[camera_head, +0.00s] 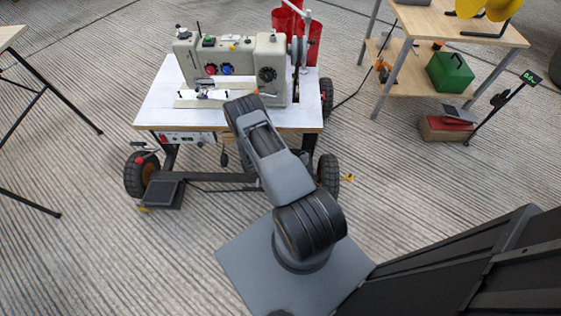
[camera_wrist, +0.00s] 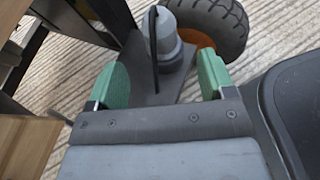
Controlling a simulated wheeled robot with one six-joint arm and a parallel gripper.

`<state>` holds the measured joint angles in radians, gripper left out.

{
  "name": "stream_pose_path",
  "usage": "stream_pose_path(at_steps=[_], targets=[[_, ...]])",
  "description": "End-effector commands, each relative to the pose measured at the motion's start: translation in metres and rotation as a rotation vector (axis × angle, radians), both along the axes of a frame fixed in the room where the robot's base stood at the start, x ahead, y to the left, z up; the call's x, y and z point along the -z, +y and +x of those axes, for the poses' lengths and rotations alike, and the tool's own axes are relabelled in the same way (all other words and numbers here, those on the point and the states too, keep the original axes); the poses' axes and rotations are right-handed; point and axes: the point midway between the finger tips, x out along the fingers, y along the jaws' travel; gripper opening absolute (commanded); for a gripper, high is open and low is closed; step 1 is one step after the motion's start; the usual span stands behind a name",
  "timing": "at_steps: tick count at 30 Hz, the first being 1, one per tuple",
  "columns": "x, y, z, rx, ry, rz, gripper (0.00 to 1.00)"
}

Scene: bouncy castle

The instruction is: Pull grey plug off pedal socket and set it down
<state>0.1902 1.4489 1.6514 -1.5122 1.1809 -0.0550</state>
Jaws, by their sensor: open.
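In the wrist view a grey, stepped round piece that looks like the grey plug (camera_wrist: 166,42) stands on a dark flat part, with a thin black strip across its front. My gripper (camera_wrist: 163,66) is open, with one green fingertip on each side of the view. The plug lies beyond and between the fingertips, with gaps on both sides, and nothing is held. In the head view a black pedal (camera_head: 164,194) rests on the floor at the cart's front left. My arm hides the gripper and the plug there, and I cannot make out the socket.
The wheeled cart (camera_head: 155,112) carries a sewing machine (camera_head: 240,55). A black tyre with an orange hub (camera_wrist: 222,22) is close behind the right fingertip. A wooden edge (camera_wrist: 32,145) is at lower left. A shelf table (camera_head: 480,40) stands at right. Floor left is mostly clear.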

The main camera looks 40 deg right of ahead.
Motion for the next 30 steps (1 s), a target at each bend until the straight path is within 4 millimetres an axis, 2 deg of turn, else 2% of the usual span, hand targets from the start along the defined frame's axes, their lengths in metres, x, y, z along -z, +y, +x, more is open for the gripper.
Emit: stream_pose_path(at_steps=[6,15,21,30], targets=[[0.017,-0.037,-0.009,0.004,-0.001,0.001,0.76],[0.030,-0.068,-0.016,0.002,0.000,0.001,0.76],[0.033,-0.076,-0.018,0.001,0.000,0.001,0.76],[0.033,-0.077,-0.018,0.000,-0.001,0.001,0.76]])
